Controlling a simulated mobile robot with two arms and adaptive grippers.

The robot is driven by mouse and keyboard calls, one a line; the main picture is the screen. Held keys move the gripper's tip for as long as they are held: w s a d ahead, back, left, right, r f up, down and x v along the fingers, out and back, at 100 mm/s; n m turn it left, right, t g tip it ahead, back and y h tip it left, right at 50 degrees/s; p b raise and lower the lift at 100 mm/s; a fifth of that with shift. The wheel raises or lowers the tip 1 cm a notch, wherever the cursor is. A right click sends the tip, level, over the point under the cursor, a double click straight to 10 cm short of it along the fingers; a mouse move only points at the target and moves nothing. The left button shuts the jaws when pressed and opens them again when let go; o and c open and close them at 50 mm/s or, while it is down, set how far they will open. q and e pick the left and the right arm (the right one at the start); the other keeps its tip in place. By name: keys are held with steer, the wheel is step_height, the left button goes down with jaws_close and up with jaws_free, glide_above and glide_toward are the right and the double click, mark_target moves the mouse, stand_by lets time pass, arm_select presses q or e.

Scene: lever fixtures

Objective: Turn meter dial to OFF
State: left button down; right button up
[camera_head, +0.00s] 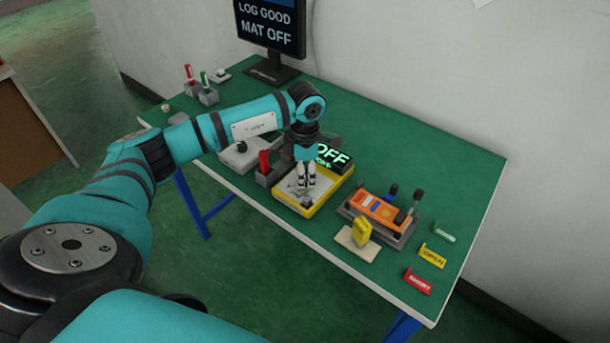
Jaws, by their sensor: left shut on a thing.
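The meter (284,203) is a yellow-edged box with a pale face, near the middle of the green table. Its dark display (333,155) shows green text reading OFF, partly covered by my arm. My left gripper (305,198) points down over the meter's face, shut on the dial. The fingers hide the dial, so its pointer cannot be read. My right gripper is not in view.
An orange fixture with levers (382,211) and a yellow tag on a block (361,232) stand to the right. Label plates (432,256) lie near the right edge. A monitor (270,25) stands behind.

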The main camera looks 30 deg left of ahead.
mark_target(306, 177)
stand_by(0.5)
arm_select(q)
steer(key=c, duration=1.1)
jaws_free()
step_height(306, 177, up, 12)
steer(key=shift+r, duration=0.1)
